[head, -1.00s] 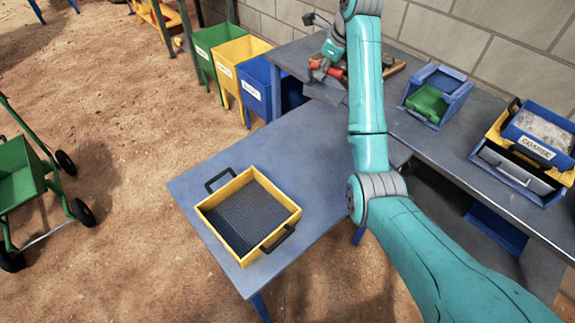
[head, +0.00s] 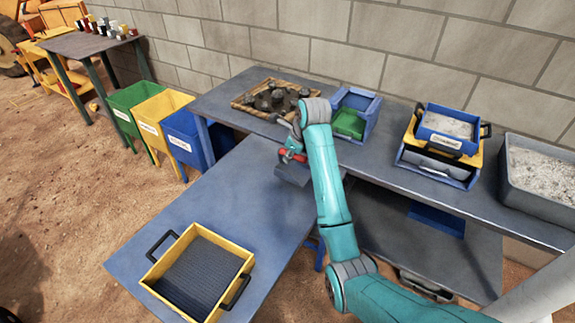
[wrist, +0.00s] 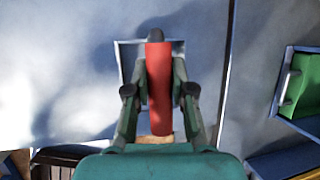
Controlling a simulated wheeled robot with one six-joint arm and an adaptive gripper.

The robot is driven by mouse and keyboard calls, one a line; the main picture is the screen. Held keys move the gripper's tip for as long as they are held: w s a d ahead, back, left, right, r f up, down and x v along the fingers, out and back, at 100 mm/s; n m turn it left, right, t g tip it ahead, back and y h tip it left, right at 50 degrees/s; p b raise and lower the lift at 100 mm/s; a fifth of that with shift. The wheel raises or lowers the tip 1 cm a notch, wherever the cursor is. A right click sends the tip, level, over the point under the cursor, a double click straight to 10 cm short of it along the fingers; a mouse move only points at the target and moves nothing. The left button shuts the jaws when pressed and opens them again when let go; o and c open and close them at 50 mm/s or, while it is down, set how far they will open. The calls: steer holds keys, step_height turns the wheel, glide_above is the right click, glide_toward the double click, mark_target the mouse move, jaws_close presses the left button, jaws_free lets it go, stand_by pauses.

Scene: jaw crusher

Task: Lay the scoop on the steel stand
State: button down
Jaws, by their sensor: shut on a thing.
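My gripper (head: 292,150) is shut on the red handle (wrist: 158,95) of the scoop. The handle lies lengthwise between the two fingers in the wrist view, where my gripper (wrist: 160,72) shows close up. The scoop's grey pan (head: 293,174) shows below the gripper in the head view; in the wrist view its pale rim is mostly behind the handle and fingers. The scoop is over the inner end of the grey-blue steel-topped stand (head: 215,200), near the long bench. I cannot tell whether the pan touches the surface.
A yellow sieve tray (head: 153,276) with black handles sits on the stand's front end. On the bench (head: 400,190) are a wooden tray of rocks (head: 272,98), a blue holder with a green tray (head: 350,122), stacked labelled trays (head: 446,131) and a grey bin (head: 540,195). The stand's middle is clear.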

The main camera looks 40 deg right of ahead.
mark_target(290, 171)
steer(key=shift+f, duration=1.75)
steer(key=shift+f, duration=0.15)
steer(key=c, duration=1)
jaws_free()
